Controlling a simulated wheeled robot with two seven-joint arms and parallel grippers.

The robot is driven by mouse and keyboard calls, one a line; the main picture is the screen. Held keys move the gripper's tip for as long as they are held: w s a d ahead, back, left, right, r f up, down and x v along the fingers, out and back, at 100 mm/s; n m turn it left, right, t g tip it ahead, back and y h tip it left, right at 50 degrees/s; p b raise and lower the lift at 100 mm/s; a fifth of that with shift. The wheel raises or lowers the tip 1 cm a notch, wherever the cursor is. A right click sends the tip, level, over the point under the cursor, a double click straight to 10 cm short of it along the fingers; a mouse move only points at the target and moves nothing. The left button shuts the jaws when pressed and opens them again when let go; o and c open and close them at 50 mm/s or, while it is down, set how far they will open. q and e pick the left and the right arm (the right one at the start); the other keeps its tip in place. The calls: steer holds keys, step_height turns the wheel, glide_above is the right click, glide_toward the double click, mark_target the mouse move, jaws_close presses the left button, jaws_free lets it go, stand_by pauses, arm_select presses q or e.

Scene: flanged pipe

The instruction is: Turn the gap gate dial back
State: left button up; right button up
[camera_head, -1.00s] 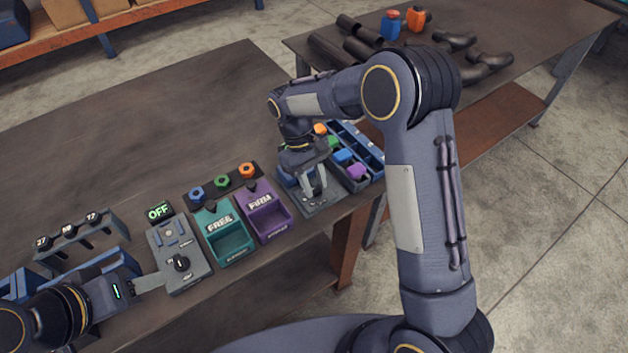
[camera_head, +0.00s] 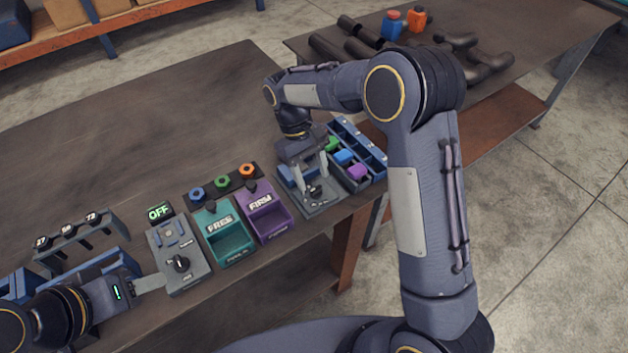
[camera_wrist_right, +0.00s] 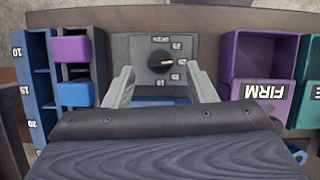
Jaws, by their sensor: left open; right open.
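The gap gate dial is a black knob (camera_wrist_right: 162,62) on a grey plate (camera_wrist_right: 143,45) with number marks around it. In the head view the knob (camera_head: 315,190) sits on its plate near the table's right front edge. My right gripper (camera_wrist_right: 160,78) is open, with one finger on each side of the knob and a clear gap to it. In the head view this gripper (camera_head: 311,176) is just above the plate. My left gripper (camera_head: 150,284) is open, beside a second grey panel (camera_head: 190,262) with its own black knob.
A purple FIRM bin (camera_head: 268,220) and a teal FREE bin (camera_head: 228,245) stand left of the dial plate. A blue numbered rack (camera_head: 362,148) and a tray with coloured blocks (camera_head: 356,171) stand right of it. A green OFF display (camera_head: 159,212) stands behind the second panel.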

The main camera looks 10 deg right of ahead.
steer(key=v, duration=0.5)
steer(key=shift+r, duration=0.1)
stand_by(0.3)
steer(key=s+d+r+m+t+y, duration=0.3)
steer(key=s+d+r+t+y, duration=0.1)
steer(key=s+d+r, duration=0.6)
steer(key=s+f+m+t, duration=0.2)
steer(key=s+t, duration=0.1)
steer(key=s, duration=0.4)
steer(key=s+f+m+t+y, duration=0.1)
steer(key=s+f+t, duration=0.1)
steer(key=s, duration=0.6)
steer(key=shift+s+a+m+t+y, duration=0.25)
steer(key=shift+a+m+t+y, duration=0.05)
steer(key=shift+m+t, duration=0.1)
